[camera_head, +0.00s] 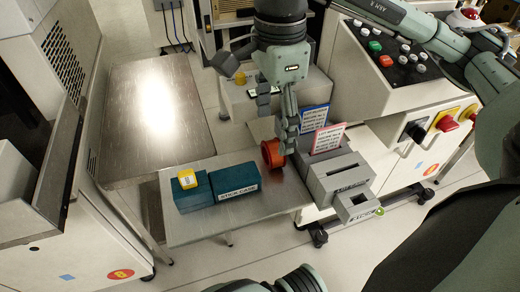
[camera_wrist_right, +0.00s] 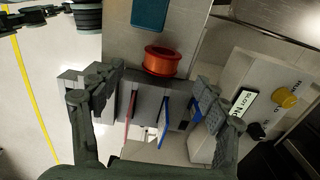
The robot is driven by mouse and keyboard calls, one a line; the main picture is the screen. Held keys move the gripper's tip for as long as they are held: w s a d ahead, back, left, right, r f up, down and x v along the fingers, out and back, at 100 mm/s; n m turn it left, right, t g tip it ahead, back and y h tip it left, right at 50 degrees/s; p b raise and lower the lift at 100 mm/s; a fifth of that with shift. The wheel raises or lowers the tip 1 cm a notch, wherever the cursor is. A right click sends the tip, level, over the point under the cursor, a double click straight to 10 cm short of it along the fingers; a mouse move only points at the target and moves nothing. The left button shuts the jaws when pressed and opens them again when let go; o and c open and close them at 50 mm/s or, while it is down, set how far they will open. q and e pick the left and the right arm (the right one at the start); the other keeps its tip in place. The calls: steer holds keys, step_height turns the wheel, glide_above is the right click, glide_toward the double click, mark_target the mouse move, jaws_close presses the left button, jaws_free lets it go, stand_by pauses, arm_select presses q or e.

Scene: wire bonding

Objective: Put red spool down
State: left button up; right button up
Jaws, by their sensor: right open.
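The red spool (camera_head: 272,153) is on the metal table (camera_head: 200,232), right of the teal stock case (camera_head: 237,183). In the right wrist view the spool (camera_wrist_right: 163,60) lies beyond my fingers, beside the grey slotted box. My right gripper (camera_head: 287,140) reaches down from the top, just right of the spool in the head view. In its wrist view the gripper (camera_wrist_right: 158,85) has its fingers wide apart with no spool between them. Whether a finger touches the spool is unclear. My left gripper cannot be made out.
A grey slotted box (camera_head: 340,178) holding a red card (camera_head: 328,138) and a blue card (camera_head: 314,118) is close to the right of the spool. A yellow block (camera_head: 188,179) sits on a teal block (camera_head: 190,197). The front of the metal table is clear.

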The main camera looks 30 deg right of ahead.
mark_target(273, 143)
step_height(273, 143, down, 7)
steer(key=shift+d+r, duration=0.1)
steer(key=shift+r, duration=0.1)
steer(key=shift+w+f, duration=0.15)
steer(key=shift+f, duration=0.35)
steer(key=c, duration=1.3)
step_height(273, 143, up, 9)
steer(key=shift+r, duration=0.55)
arm_select(q)
steer(key=shift+f, duration=0.6)
